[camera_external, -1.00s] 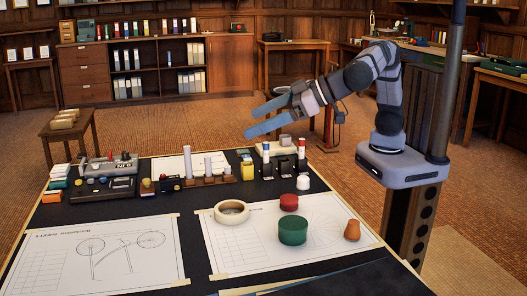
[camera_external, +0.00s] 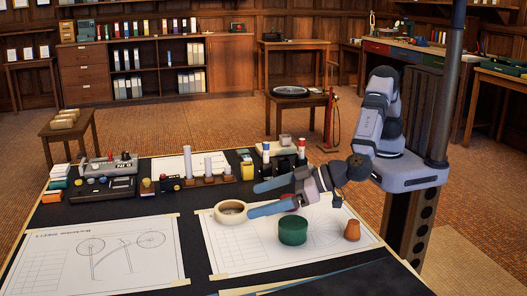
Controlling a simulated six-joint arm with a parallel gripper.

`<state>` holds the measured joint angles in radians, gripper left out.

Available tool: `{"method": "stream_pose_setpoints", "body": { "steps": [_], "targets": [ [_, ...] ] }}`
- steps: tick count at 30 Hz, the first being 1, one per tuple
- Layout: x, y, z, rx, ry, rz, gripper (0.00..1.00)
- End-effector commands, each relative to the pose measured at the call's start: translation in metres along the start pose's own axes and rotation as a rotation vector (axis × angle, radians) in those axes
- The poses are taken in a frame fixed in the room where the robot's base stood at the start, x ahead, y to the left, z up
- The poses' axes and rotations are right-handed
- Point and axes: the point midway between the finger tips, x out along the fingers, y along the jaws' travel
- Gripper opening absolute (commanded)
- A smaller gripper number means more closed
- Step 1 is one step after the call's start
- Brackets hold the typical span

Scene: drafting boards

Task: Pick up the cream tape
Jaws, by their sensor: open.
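The cream tape (camera_external: 230,212) is a ring-shaped roll lying flat on the drawing sheet, near its upper left corner. My gripper (camera_external: 260,199) is open, its two blue-grey fingers pointing left toward the tape from the right. The fingertips are close to the tape's right side, and nothing shows between them. Whether a finger touches the tape cannot be told from this view. The red round object (camera_external: 294,196) is mostly hidden behind my gripper.
The sheet's front left (camera_external: 235,258) is clear.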

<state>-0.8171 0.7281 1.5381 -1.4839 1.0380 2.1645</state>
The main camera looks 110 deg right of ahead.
Motion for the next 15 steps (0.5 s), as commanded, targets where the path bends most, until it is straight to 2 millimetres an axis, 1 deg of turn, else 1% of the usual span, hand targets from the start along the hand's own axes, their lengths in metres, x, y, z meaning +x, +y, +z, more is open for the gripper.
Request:
{"method": "stream_pose_setpoints", "body": {
  "steps": [1,4,8,15],
  "targets": [
    [0.002,0.000,0.005,0.000,-0.001,0.000,0.92],
    [0.004,0.000,0.010,0.001,0.000,0.000,0.92],
    [0.006,0.000,0.011,0.002,0.000,0.000,0.92],
    [0.024,0.001,0.009,0.002,0.000,0.002,0.92]
  ]
}}
